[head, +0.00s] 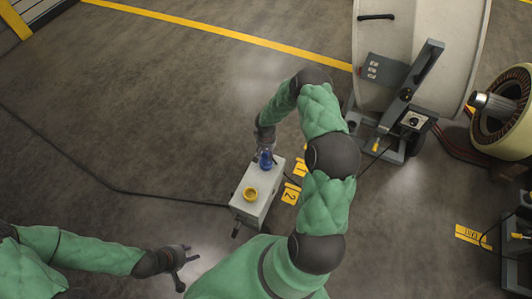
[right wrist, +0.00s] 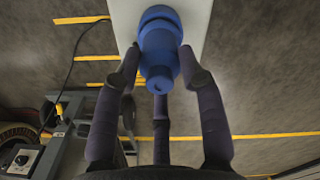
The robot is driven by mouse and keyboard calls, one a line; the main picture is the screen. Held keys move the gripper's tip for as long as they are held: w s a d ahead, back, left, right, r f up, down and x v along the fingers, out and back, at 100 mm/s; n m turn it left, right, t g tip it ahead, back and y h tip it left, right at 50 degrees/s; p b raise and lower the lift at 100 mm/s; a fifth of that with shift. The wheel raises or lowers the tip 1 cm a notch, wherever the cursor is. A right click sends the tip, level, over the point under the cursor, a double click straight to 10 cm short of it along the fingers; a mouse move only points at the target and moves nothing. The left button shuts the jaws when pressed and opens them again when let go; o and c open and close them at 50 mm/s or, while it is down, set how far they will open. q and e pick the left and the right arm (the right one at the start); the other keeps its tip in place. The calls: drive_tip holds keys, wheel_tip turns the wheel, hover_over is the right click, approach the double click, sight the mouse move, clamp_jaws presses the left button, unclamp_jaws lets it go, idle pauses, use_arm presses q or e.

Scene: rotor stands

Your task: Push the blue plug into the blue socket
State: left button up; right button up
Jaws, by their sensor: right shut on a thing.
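The blue plug (right wrist: 160,72) is held between the fingers of my right gripper (right wrist: 160,84), which is shut on it. Beyond the plug, in line with it, is the wider blue socket (right wrist: 158,18) on the pale box (right wrist: 120,14). Plug and socket overlap in the right wrist view, so I cannot tell how deep the plug sits. In the head view blue parts show below my right gripper (head: 265,148), at the far end of the box (head: 262,208). My left gripper (head: 184,270) is empty, with its fingers spread, to the lower left of the box.
A yellow socket (head: 250,194) is on the near part of the box. Yellow floor labels (head: 290,193) lie right of it. A dark cable (head: 150,193) runs from the box across the floor. A large rotor stand (head: 405,95) stands at the upper right.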

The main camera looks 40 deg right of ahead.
drive_tip(key=shift+f+b, duration=0.3)
drive_tip(key=shift+f, duration=0.1)
drive_tip(key=o, duration=1.2)
drive_tip(key=shift+c, duration=0.2)
drive_tip(key=shift+r, duration=0.15)
wheel_tip(320, 180, up, 12)
